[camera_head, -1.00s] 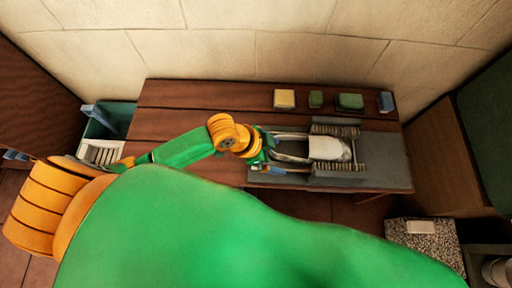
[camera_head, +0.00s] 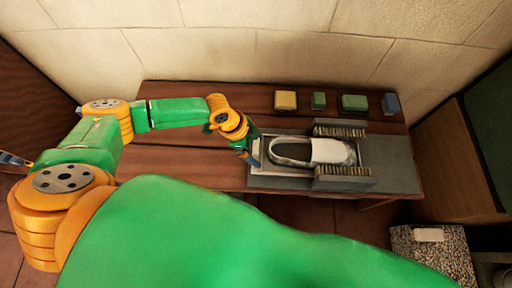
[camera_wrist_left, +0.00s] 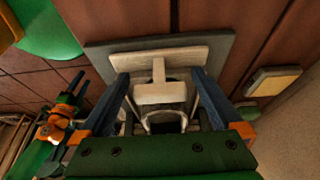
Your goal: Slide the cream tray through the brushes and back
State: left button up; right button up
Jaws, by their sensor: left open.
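The cream tray (camera_head: 260,166) lies on the grey board on the table, with a white shoe (camera_head: 328,151) on it. The shoe's toe is between the two rows of brushes (camera_head: 340,129) (camera_head: 345,171). My left gripper (camera_head: 247,155) is at the tray's left end. In the left wrist view, its blue fingers (camera_wrist_left: 160,90) are apart, on either side of the tray's T-shaped handle (camera_wrist_left: 158,72); whether they touch it I cannot tell. What looks like my right gripper (camera_wrist_left: 62,108) shows small at the left of the wrist view, well away from the tray.
A yellow block (camera_head: 286,100), two green blocks (camera_head: 318,100) (camera_head: 353,103) and a blue block (camera_head: 391,104) stand along the table's back edge by the wall. A speckled block (camera_head: 433,255) is at lower right. The table's left part (camera_head: 180,160) is clear.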

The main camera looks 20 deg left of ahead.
pick_arm(q)
grip_shut()
jog(key=shift+d, duration=0.1)
